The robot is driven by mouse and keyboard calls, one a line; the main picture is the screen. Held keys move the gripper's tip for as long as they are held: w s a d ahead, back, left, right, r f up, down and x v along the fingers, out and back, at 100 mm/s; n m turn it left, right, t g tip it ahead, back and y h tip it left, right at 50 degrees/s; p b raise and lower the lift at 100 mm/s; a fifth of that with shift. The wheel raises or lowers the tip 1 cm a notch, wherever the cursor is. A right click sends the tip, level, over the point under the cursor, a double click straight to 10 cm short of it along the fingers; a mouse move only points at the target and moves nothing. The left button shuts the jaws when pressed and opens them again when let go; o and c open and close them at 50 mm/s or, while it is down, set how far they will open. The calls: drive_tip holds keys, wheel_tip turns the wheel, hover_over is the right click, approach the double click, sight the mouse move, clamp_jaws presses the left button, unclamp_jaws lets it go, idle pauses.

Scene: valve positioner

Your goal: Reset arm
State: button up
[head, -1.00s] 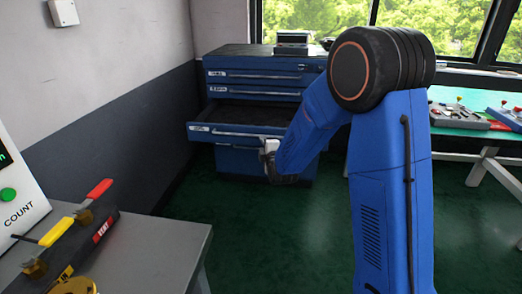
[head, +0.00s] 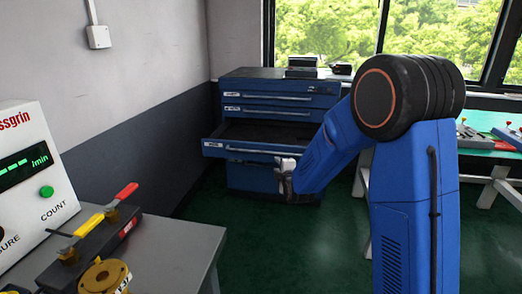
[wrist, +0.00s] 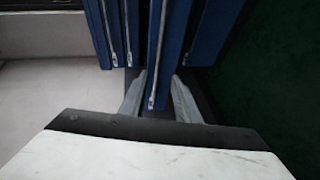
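My blue arm reaches down and to the left in the head view. My gripper (head: 286,172) hangs in front of the blue drawer cabinet (head: 262,175), near its pulled-out drawer (head: 255,140). In the wrist view the two fingers of my gripper (wrist: 156,102) stand apart with a gap between them. The drawer's edge and handle (wrist: 160,60) show beyond and between the fingertips. I see nothing held. Whether a finger touches the drawer cannot be told.
A grey table (head: 185,250) at the lower left holds a white counter box (head: 35,180) and a valve block with red (head: 126,191) and yellow (head: 88,225) levers. A green-topped bench (head: 490,148) stands at the right. Green floor (head: 300,245) is open between them.

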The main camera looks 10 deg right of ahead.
drive_tip(key=s+d+r+m+g, duration=0.3)
drive_tip(key=s+r+m, duration=0.1)
drive_tip(key=s, duration=0.7)
drive_tip(key=s+d+r+m+g, duration=0.2)
drive_tip(key=s+d+r+m, duration=0.15)
drive_tip(key=s, duration=0.75)
drive_tip(key=s+d+m+g, duration=0.1)
drive_tip(key=s+m+g, duration=0.1)
drive_tip(key=s, duration=0.8)
drive_tip(key=s+d+f+m+g+h, duration=0.1)
drive_tip(key=s+m, duration=0.4)
drive_tip(key=s, duration=0.6)
drive_tip(key=s+d+m+g, duration=0.2)
drive_tip(key=s+m, duration=0.1)
drive_tip(key=s, duration=0.8)
drive_tip(key=shift+d+f+g+h, duration=0.3)
drive_tip(key=shift+d+g, duration=0.1)
